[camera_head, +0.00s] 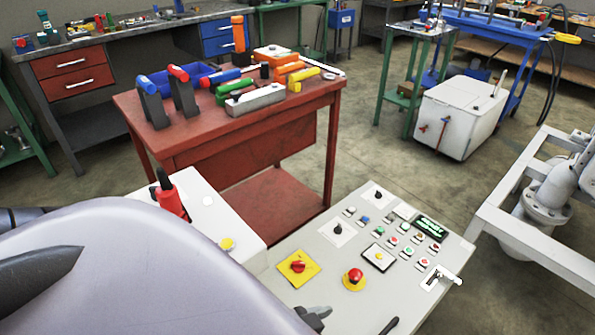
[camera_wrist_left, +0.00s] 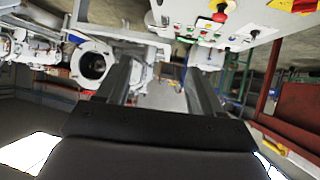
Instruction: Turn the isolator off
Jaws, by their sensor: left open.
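The isolator looks to be the red rotary knob on a square yellow plate (camera_head: 298,267) at the near left of the grey control panel (camera_head: 330,290). In the left wrist view, part of a yellow plate with red on it (camera_wrist_left: 297,5) shows at the top right edge, cut off. My left gripper (camera_wrist_left: 157,68) is open, with nothing between its two dark fingers. The panel is beyond the fingertips in that view, apart from them. In the head view my grey arm covers the lower left, and dark tips show at the bottom edge. My right gripper is not in view.
A red mushroom button (camera_head: 355,275) on a yellow base is right of the knob. Several small buttons and black selectors are farther up. A red and black lever (camera_head: 170,197) stands on the adjoining box. A red tool table (camera_head: 240,140) stands behind; a white pipe frame (camera_head: 520,215) is right.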

